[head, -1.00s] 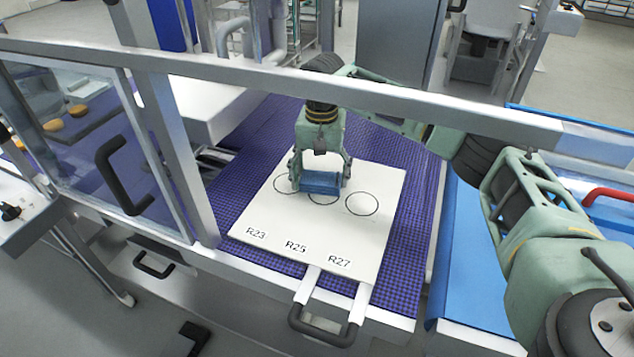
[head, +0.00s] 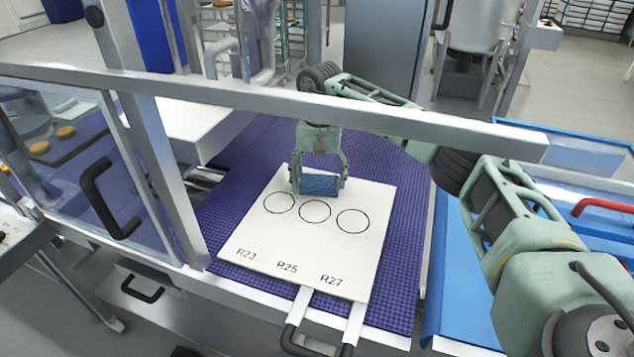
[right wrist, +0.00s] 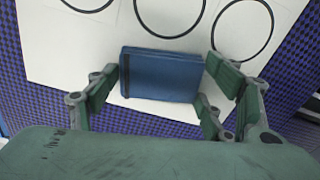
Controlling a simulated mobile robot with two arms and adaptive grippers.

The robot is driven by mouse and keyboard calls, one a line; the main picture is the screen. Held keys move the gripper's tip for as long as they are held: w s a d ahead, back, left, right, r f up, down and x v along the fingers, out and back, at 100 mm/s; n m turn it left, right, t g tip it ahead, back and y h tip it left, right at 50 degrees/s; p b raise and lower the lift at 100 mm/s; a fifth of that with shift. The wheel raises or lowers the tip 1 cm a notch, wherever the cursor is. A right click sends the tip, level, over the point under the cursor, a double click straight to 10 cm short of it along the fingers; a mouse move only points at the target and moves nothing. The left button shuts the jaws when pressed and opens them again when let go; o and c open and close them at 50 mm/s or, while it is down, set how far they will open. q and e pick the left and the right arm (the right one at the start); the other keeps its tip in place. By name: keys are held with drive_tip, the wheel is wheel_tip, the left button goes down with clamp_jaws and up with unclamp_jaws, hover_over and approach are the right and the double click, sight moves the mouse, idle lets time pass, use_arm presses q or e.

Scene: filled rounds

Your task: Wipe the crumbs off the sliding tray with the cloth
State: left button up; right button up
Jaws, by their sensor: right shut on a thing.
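The white sliding tray (head: 255,262) lies on a purple-checked belt, marked R23, R25 and R27 with three black circles; it also shows in the right wrist view (right wrist: 60,50). My right gripper (head: 318,188) is shut on the folded blue cloth (head: 319,184) at the tray's far edge, beyond the circles. In the right wrist view the cloth (right wrist: 160,75) sits between the fingers, over the tray; whether it touches the surface I cannot tell. I can make out no clear crumbs on the tray. My left gripper is not in view.
A metal frame bar (head: 330,113) crosses above the belt in front of my right arm. A glass door with a black handle (head: 108,198) stands at left. The tray's dark pull handle (head: 315,345) is at the near edge. A blue surface (head: 465,290) lies at right.

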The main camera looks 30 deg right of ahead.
drive_tip(key=shift+w+d, duration=0.6)
drive_tip(key=shift+d, duration=0.05)
drive_tip(key=shift+r+p, duration=2.35)
drive_tip(key=shift+r, duration=0.6)
wheel_tip(320, 180, up, 3)
drive_tip(key=p, duration=0.2)
drive_tip(key=shift+p, duration=0.3)
drive_tip(key=shift+s+f, duration=0.1)
